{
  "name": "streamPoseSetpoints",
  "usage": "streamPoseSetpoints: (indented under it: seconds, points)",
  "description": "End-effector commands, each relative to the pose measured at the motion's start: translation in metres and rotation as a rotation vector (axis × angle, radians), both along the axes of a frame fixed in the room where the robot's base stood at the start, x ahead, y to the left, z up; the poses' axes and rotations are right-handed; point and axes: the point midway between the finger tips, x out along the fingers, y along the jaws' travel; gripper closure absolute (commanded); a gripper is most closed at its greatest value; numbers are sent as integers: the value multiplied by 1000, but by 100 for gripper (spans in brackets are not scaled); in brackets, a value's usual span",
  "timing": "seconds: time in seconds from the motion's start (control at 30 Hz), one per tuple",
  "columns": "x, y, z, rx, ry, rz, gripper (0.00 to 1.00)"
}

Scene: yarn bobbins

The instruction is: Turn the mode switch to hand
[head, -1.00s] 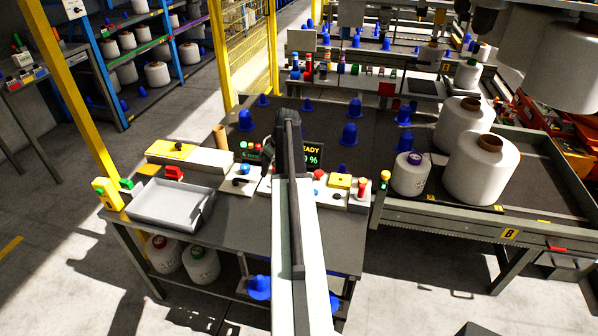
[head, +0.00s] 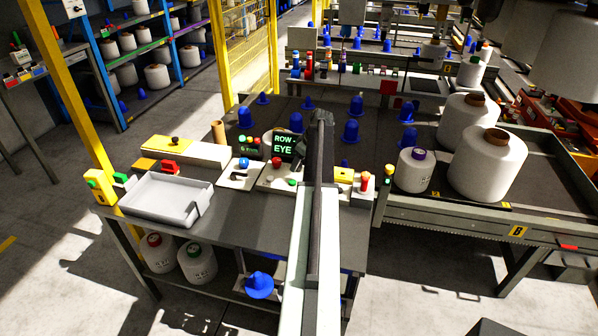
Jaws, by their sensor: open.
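No switch with a readable "hand" label shows, so I cannot tell which control is the mode switch. A pale control plate (head: 236,183) with a blue knob (head: 243,163) and a small dark part stands on the dark bench, left of my arm. Right of it is a second pale panel (head: 268,183) with a red knob and a green button, partly behind my arm. A black screen (head: 285,146) reading "ROW-EYE" stands behind them. My arm reaches forward over the bench and hides part of the controls. My gripper is hidden beyond the arm's far end.
A grey tray (head: 165,212) sits at the bench's left. A long pale box (head: 205,153) lies behind it. White bobbins (head: 488,165) stand on the right-hand table. The bench front between tray and arm is clear.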

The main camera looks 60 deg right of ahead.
Motion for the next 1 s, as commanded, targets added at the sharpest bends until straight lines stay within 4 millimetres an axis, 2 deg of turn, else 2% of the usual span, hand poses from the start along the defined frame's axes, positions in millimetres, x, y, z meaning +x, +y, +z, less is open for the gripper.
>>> streamPoseSetpoints:
  seconds: [0.03,0.23,0.27,0.43,0.5,0.77,1.0]
  points:
    - [1,0,-4,0,0,0,46]
    - [1,0,-2,0,0,0,46]
    - [1,0,-2,0,0,0,51]
    - [1,0,-2,0,0,-1,98]
    - [1,6,-2,1,0,0,100]
    - [-1,1,-2,4,1,-42,100]
    - [-1,2,-2,3,1,-184,100]
